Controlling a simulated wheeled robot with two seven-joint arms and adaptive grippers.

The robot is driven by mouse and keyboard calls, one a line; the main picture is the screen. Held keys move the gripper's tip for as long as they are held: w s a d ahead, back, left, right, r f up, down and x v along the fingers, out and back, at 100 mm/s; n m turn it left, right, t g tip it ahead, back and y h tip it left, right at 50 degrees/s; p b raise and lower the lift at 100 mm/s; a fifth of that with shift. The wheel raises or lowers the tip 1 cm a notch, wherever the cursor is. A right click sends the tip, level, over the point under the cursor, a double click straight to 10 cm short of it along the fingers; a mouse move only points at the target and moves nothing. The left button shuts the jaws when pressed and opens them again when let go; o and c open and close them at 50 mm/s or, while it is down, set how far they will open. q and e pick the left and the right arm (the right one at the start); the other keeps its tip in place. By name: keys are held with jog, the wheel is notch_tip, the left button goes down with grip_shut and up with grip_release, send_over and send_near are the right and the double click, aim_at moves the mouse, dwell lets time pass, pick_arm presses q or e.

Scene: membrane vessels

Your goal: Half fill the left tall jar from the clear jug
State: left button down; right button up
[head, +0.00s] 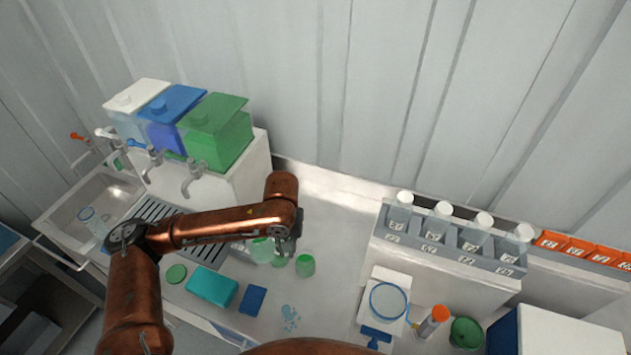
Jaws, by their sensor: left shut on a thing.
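My left gripper (286,246) is over the counter, pointing down, and shut on a clear vessel with pale green contents (262,250), which looks like the clear jug. It appears tilted; its handle is hidden by the gripper. Two small clear vessels stand close by: one showing green (279,262), partly hidden under the gripper, and one with green in it (305,265) to the right. These look like the jars, but their heights and fill levels are too small to read. I cannot tell whether liquid is flowing. My right gripper is not in view.
A sink (95,200) with taps is at the left, holding a clear blue-rimmed vessel (88,217). A teal box (212,287) and blue block (252,300) lie in front. A rack of white-capped bottles (430,250) stands right. Water spots (290,317) mark the counter.

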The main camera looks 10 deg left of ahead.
pick_arm(q)
jog(key=w+d+r+n+p, duration=0.2)
jog(key=w+r+n+p, duration=0.3)
jog(key=w+r+p, duration=0.45)
jog(key=w+f+n+t+h+p, duration=0.4)
jog(key=w+f+t+h+p, duration=0.1)
jog(key=f+t+h+p, duration=0.1)
jog(key=shift+w+d+f+n+t+h, duration=0.15)
jog(key=shift+d+f+n+t+h, duration=0.25)
jog(key=shift+t+h, duration=0.55)
jog(key=shift+f+h, duration=0.1)
jog(key=shift+h, duration=0.15)
